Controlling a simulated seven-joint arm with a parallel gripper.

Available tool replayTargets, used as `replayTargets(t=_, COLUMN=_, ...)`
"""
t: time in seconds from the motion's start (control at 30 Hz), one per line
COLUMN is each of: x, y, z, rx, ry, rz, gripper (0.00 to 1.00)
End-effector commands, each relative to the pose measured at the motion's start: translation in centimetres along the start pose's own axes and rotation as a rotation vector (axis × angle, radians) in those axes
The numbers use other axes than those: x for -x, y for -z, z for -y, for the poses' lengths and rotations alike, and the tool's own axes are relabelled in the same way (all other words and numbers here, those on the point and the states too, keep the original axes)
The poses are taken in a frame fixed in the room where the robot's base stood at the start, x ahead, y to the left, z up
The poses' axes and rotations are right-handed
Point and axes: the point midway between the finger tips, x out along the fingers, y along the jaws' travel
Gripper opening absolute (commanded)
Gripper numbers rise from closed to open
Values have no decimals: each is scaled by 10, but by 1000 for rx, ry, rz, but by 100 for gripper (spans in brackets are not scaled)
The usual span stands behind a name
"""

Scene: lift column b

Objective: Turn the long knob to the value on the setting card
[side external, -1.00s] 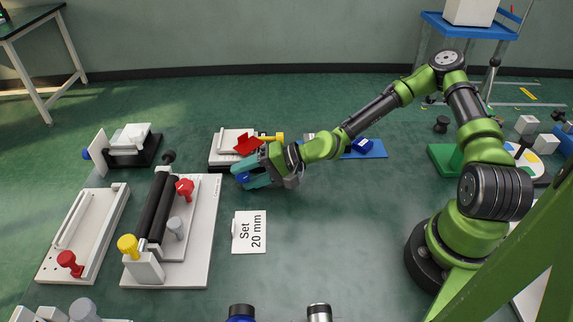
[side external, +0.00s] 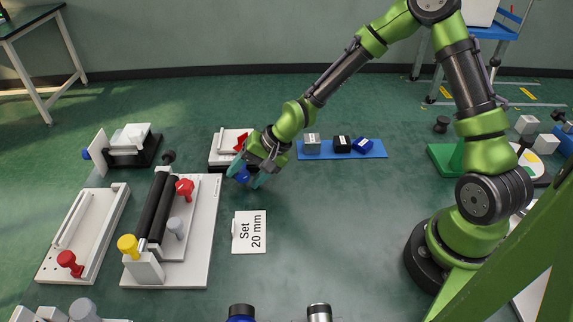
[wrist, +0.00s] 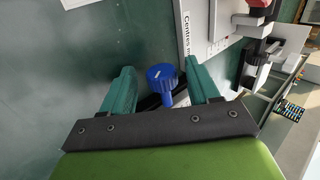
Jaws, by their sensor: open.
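The setting card (side external: 249,232) lies flat on the floor and reads "Set 20 mm". My gripper (side external: 247,179) is open, pointing down and left beside a white device (side external: 222,150) behind the card. A blue knob (wrist: 162,77) with a short visible stem sits between the open fingers (wrist: 158,68) in the wrist view, with a gap on either side. The blue knob also shows at the gripper in the side view (side external: 242,176). A red part (side external: 240,143) shows on the white device behind my gripper. I cannot tell whether the blue knob is the long knob.
Left of the card, a white board (side external: 200,245) carries black rollers and yellow, red and grey knobs. A white slotted frame (side external: 88,228) with a red knob lies further left. A blue mat (side external: 374,150) holds small blocks. The floor right of the card is clear.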

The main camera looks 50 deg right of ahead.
Motion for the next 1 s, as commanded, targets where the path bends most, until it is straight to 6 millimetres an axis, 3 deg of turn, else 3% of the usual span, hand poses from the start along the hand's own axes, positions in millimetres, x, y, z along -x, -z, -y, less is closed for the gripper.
replayTargets(t=0.67, x=-2, y=0, z=11, rx=7, ry=-431, rz=-5, gripper=61)
replayTargets(t=1.0, x=61, y=1, z=39, rx=3, ry=-435, rz=-8, gripper=61)
